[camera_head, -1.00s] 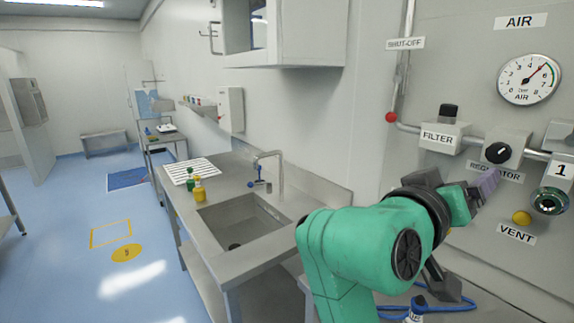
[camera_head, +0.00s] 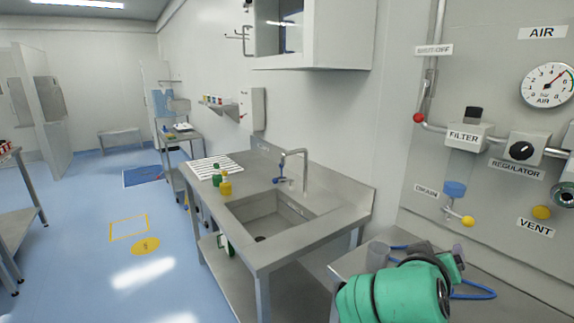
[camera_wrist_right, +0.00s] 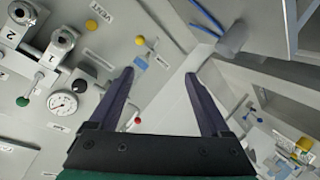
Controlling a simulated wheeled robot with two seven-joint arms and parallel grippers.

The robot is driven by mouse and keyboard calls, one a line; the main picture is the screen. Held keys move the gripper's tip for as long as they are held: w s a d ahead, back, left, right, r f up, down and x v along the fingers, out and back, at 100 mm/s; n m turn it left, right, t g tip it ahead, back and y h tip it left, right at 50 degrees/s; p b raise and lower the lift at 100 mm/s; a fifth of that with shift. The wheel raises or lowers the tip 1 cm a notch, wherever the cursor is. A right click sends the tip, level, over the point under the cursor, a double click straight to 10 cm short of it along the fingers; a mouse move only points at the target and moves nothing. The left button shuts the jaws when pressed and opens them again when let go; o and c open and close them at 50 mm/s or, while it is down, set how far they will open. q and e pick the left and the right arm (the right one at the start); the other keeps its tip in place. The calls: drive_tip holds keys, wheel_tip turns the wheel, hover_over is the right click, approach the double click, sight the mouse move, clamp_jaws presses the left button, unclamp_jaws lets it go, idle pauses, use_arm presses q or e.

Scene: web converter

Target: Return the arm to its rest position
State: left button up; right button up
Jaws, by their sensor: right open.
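My right arm (camera_head: 395,295) is green and shows at the lower right of the head view, low over the small steel table (camera_head: 350,262). My right gripper (camera_wrist_right: 160,75) shows in the wrist view with its two dark purple fingers wide apart and nothing between them. In the head view the gripper is partly hidden behind the arm. The fingers touch nothing that I can make out. My left gripper is not in view.
The air panel with a gauge (camera_head: 547,85), regulator (camera_head: 522,150), filter (camera_head: 468,136) and yellow vent knob (camera_head: 541,212) is at the right. A grey cylinder (camera_head: 377,256) and blue hose (camera_head: 475,293) lie near my arm. A sink (camera_head: 270,215) stands left. The floor is open.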

drive_tip(key=s+f+n+g+y, duration=0.1)
drive_tip(key=s+f+g+y, duration=0.15)
drive_tip(key=f, duration=0.75)
drive_tip(key=s+f+n+g+y, duration=0.1)
drive_tip(key=s+f+y, duration=0.2)
drive_tip(key=f, duration=0.7)
drive_tip(key=s+a+f+n+g+y, duration=0.1)
drive_tip(key=s+a+f+g+y, duration=0.25)
drive_tip(key=s+f, duration=0.65)
wheel_tip(320, 180, down, 20)
drive_tip(key=s+a, duration=0.1)
drive_tip(key=s, duration=0.1)
drive_tip(key=s+d+f+g, duration=0.2)
drive_tip(key=s+d+f, duration=0.1)
drive_tip(key=s+f, duration=1.5)
drive_tip(key=shift+s, duration=0.15)
